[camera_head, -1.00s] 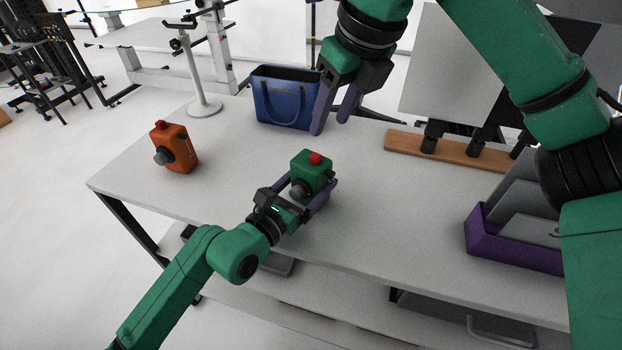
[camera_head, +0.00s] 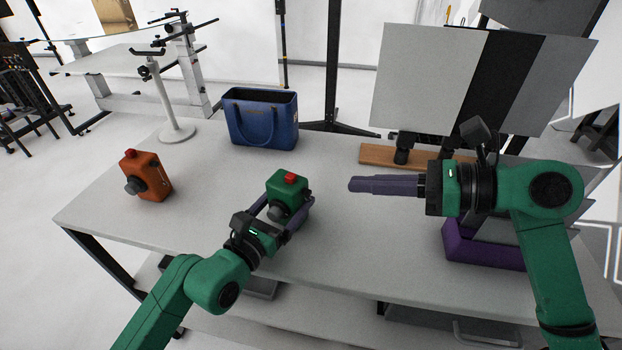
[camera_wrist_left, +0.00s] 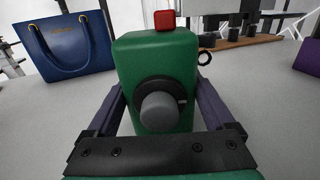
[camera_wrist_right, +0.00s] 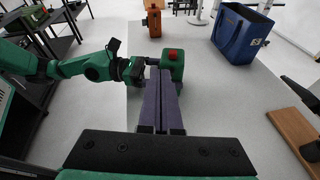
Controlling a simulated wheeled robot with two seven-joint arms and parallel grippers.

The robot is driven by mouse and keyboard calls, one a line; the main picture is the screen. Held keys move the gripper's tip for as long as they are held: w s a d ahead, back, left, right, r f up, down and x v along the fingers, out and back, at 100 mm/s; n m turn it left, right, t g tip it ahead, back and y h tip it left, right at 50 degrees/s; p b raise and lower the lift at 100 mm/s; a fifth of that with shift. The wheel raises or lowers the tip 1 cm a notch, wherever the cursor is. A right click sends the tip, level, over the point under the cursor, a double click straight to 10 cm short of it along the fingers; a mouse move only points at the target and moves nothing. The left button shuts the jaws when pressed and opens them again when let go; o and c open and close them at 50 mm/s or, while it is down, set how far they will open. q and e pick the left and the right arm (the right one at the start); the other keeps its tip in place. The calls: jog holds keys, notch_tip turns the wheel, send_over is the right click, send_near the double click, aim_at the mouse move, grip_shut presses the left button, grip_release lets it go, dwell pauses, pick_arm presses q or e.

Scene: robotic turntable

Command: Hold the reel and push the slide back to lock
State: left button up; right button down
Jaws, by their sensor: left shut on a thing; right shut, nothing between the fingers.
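A green box-shaped device (camera_head: 289,190) with a red button on top and a grey round knob on its front stands upright on the table. It fills the middle of the left wrist view (camera_wrist_left: 150,60). My left gripper (camera_head: 288,212) is shut on its two sides. My right gripper (camera_head: 352,185) is shut and empty, pointing left, to the right of the green device and apart from it. In the right wrist view its closed fingers (camera_wrist_right: 161,88) point toward the device. A similar orange device (camera_head: 147,178) stands at the table's left. I cannot tell a separate reel or slide.
A blue bag (camera_head: 262,122) stands behind the green device. A wooden strip (camera_head: 375,155) with dark mounts lies at the back right. A purple tray (camera_head: 470,247) is at the right, below my right arm. The white table (camera_head: 215,200) is clear between the two devices.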

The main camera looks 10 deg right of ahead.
jog(key=d+t, duration=0.1)
jog(key=s+d+f+h, duration=0.1)
jog(key=d, duration=0.1)
jog(key=shift+s+f+t, duration=0.2)
jog(key=shift+t, duration=0.2)
send_near(290, 175)
jog(key=x, duration=0.2)
jog(key=f+x, duration=0.1)
jog(key=x, duration=0.2)
jog(key=shift+s+d+r, duration=0.1)
jog(key=shift+d, duration=0.1)
jog(key=shift+w+a, duration=0.25)
jog(key=shift+a, duration=0.1)
jog(key=shift+w+a, duration=0.4)
jog(key=shift+a, duration=0.2)
jog(key=shift+w+a, duration=0.4)
jog(key=shift+a, duration=0.2)
